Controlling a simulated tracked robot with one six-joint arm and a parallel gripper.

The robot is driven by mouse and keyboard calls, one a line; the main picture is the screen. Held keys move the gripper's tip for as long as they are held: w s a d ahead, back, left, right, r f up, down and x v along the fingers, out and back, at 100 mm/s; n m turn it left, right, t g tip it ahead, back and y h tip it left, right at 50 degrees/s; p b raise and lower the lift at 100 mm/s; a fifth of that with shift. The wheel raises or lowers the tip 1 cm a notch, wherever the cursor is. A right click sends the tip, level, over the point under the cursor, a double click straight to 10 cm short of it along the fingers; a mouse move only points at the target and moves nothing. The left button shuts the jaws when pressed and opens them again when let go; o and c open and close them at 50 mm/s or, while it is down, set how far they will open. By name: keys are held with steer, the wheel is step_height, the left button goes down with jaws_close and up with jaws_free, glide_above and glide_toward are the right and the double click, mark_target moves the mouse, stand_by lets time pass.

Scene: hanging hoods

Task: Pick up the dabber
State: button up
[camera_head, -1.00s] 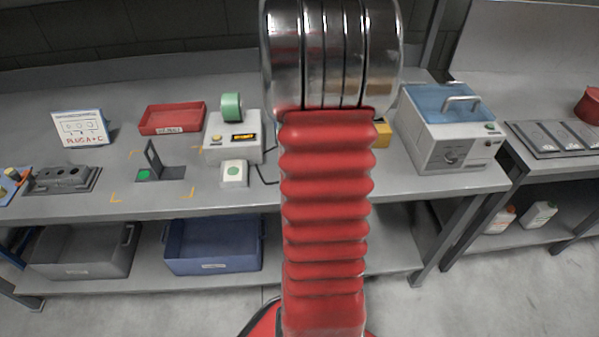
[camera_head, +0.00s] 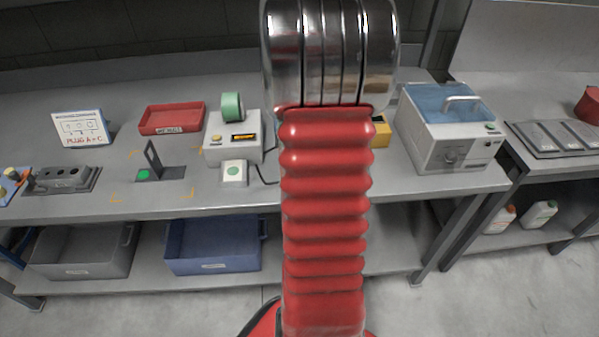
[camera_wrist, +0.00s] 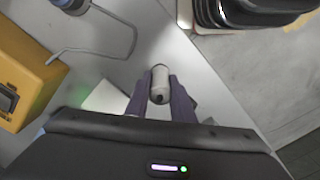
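In the wrist view, the dabber (camera_wrist: 160,80) is a small pale grey, rounded cylinder with a dark tip on its near end. My gripper (camera_wrist: 160,85) has its two purple fingers along the left and right sides of it, with no clear gap between fingers and dabber. The gripper looks shut on it. I cannot tell whether the dabber touches the bench or hangs above it. In the head view my own arm covers the middle of the bench, so gripper and dabber are hidden there.
A yellow box (camera_wrist: 27,75) stands left of the gripper in the wrist view, with a grey cable behind it. A dark stacked object (camera_wrist: 250,12) is at upper right. In the head view, a blue-lidded bath (camera_head: 446,135) stands right of my arm, a white device (camera_head: 233,135) left.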

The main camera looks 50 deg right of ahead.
jaws_close()
step_height(320, 180, up, 10)
stand_by(0.7)
stand_by(0.4)
steer(key=shift+c, duration=0.7)
jaws_free()
steer(key=shift+w, duration=0.1)
steer(key=shift+c, duration=1)
